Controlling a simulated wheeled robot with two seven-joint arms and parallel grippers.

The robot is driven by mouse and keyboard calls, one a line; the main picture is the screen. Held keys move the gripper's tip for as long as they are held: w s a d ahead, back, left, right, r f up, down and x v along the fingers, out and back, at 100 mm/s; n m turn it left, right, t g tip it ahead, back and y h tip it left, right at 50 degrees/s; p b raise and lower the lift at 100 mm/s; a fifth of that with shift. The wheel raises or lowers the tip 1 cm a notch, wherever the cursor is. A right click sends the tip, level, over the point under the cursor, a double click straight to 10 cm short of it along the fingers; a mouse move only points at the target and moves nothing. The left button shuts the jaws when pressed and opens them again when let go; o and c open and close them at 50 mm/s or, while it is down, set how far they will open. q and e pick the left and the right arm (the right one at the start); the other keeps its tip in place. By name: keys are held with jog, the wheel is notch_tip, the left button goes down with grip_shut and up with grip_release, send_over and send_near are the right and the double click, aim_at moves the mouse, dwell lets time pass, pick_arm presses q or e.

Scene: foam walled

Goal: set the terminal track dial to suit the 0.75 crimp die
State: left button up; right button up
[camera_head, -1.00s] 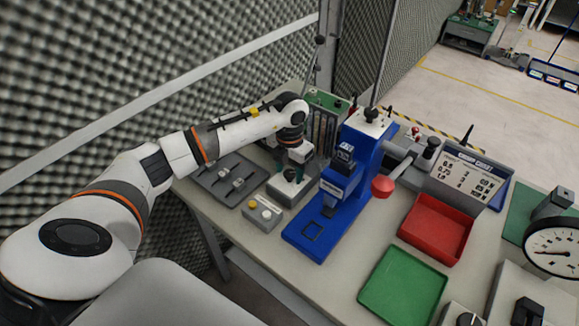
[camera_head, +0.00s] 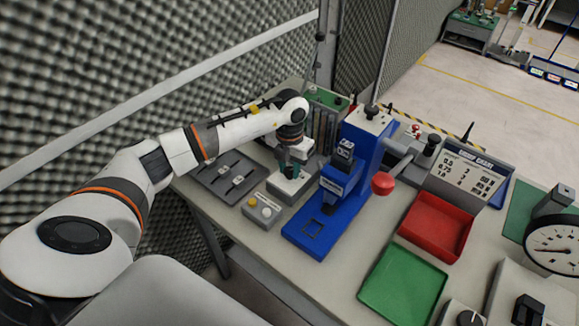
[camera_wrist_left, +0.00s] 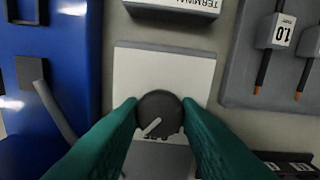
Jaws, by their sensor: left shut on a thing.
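The terminal track dial (camera_wrist_left: 160,113) is a round dark knob with a pale pointer line on a white-faced block (camera_wrist_left: 165,75), which also shows in the head view (camera_head: 284,190). In the left wrist view the pointer slants to the lower left. Some scale digits show below the knob, partly covered and unreadable. My left gripper (camera_wrist_left: 160,112) is shut on the dial with a green finger on each side; in the head view (camera_head: 289,172) it hides the knob. The crimp chart (camera_head: 468,172) stands at the right; its rows include 0.75, but the entries are too small to read surely. My right gripper is out of view.
The blue press (camera_head: 345,185) with a red-knobbed lever stands right beside the dial block. A grey tray (camera_head: 215,192) lies to the left and a small button box (camera_head: 262,210) in front. A red tray (camera_head: 436,225), a green tray (camera_head: 402,287) and a gauge (camera_head: 553,245) are further right.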

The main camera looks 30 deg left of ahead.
aim_at(290, 170)
pick_arm(q)
jog(key=n, duration=0.4)
jog(key=shift+n+b, duration=0.3)
jog(key=shift+n, duration=1.6)
jog(key=o, duration=1)
jog(key=shift+r+b, duration=1.4)
jog(key=shift+r, duration=4.65)
jog(key=shift+f, duration=0.1)
